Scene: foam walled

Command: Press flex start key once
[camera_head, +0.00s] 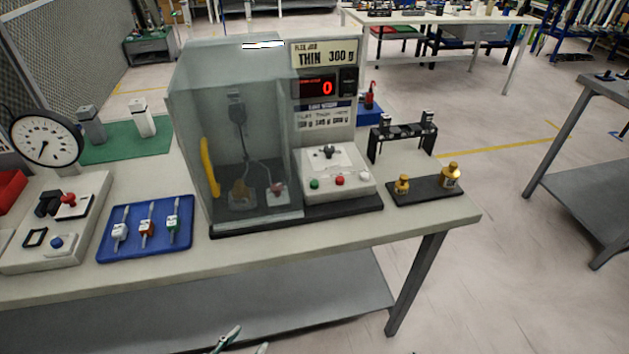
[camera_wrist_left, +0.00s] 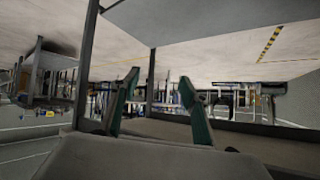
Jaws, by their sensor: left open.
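The test machine stands on the bench with a sign (camera_head: 324,54) reading "THIN 300 g" and a red display (camera_head: 318,88) showing 0. Its white control box (camera_head: 335,163) has a dark knob (camera_head: 328,152), a green button (camera_head: 314,184), a red button (camera_head: 339,180) and a pale button (camera_head: 365,177). I cannot read which one is the flex start key. My left gripper (camera_head: 247,340) shows only by its fingertips at the bottom edge, low in front of the bench and apart from the machine. In the left wrist view its two green fingers (camera_wrist_left: 160,98) are spread and empty. My right gripper is not in view.
A clear enclosure with a yellow handle (camera_head: 210,167) stands left of the control box. A blue tray (camera_head: 147,230) holds small clamps. Brass weights (camera_head: 451,175) stand on a black plate at right. The bench's front edge (camera_head: 300,250) lies between my gripper and the machine.

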